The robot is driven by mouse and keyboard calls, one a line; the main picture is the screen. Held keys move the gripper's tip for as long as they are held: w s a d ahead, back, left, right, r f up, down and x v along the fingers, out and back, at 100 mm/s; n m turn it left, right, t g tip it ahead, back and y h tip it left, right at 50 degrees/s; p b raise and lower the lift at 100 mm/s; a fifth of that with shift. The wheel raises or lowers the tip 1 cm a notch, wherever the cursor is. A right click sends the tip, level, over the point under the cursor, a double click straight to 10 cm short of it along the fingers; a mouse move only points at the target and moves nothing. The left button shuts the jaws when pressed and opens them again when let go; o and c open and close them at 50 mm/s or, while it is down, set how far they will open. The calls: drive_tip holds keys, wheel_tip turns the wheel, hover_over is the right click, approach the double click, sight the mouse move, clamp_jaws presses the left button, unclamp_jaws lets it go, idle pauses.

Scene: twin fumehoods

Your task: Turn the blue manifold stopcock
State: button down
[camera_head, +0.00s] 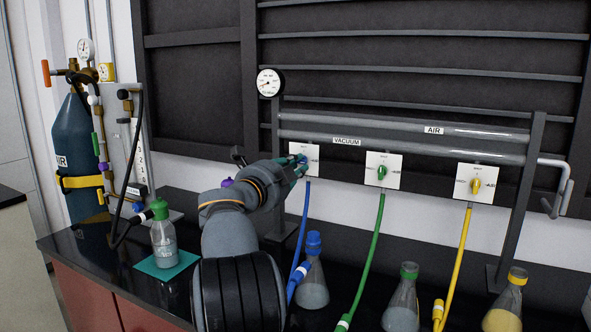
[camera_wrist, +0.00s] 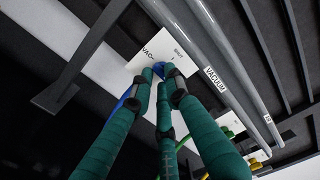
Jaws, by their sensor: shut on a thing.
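The blue manifold stopcock (camera_head: 303,159) sits on a white plate (camera_head: 311,149) below the pipes, at the left of the row. My gripper (camera_head: 297,164) is at this stopcock, its teal fingers shut on it. In the wrist view, the fingers of my gripper (camera_wrist: 162,72) meet over the stopcock (camera_wrist: 158,69), of which only a little blue shows. Its handle angle is hidden by the fingers. A blue hose (camera_head: 304,222) runs down from the plate.
Green (camera_head: 382,172) and yellow (camera_head: 475,185) stopcocks sit to the right, with hoses hanging below. Flasks with blue (camera_head: 313,285), green (camera_head: 402,307) and yellow (camera_head: 506,308) caps stand on the bench. A green-capped bottle (camera_head: 163,240) and a gas cylinder (camera_head: 74,150) are at the left.

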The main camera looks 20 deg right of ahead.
idle(0.3)
drive_tip(key=c, duration=1.7)
unclamp_jaws()
drive_tip(key=shift+s+a, duration=0.1)
drive_tip(key=v, duration=1.1)
drive_tip(key=shift+s+a, duration=0.25)
drive_tip(key=shift+a, duration=0.05)
drive_tip(key=x, duration=1.2)
drive_tip(key=shift+a, duration=0.1)
